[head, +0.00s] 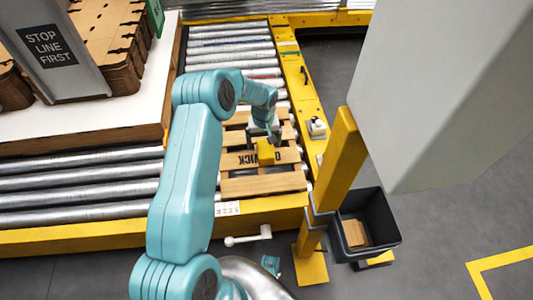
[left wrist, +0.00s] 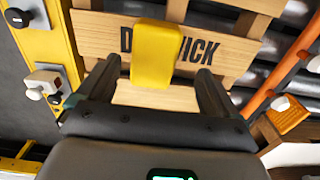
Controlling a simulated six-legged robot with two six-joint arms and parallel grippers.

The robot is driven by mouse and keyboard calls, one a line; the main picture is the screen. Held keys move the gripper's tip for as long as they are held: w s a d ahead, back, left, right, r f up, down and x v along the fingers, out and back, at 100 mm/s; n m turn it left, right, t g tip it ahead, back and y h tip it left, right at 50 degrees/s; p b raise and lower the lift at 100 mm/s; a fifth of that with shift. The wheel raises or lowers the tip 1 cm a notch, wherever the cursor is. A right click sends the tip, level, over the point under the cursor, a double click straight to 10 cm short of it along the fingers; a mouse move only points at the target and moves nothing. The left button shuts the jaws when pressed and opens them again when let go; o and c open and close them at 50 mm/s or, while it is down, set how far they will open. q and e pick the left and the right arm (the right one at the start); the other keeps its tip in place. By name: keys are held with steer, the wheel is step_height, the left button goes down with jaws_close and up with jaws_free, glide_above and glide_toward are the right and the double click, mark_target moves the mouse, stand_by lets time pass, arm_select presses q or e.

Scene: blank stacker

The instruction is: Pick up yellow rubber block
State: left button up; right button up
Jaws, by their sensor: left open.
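The yellow rubber block (head: 265,152) lies on a wooden pallet (head: 262,186) on the roller conveyor. In the left wrist view the yellow block (left wrist: 156,53) lies across the pallet's printed board and covers part of its lettering. My left gripper (head: 263,135) is just above the block, with its arm reaching in from the left. In the left wrist view the gripper (left wrist: 157,76) is open, one finger on each side of the block's near end. No grip on the block shows. My right gripper is not in view.
A yellow post (head: 335,160) and a large grey panel (head: 445,90) stand right of the pallet. A dark bin (head: 385,240) holds a brown piece. A sign reading "STOP LINE FIRST" (head: 48,48) stands at upper left. A white-knobbed lever (head: 248,236) sits at the conveyor's front edge.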

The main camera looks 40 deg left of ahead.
mark_target(266, 148)
arm_select(q)
steer(key=f, duration=0.2)
steer(key=f+b, duration=0.1)
steer(key=f, duration=0.1)
steer(key=w+f+b, duration=0.1)
steer(key=f, duration=0.1)
steer(key=shift+c, duration=0.3)
steer(key=c, duration=1.2)
steer(key=shift+r, duration=0.15)
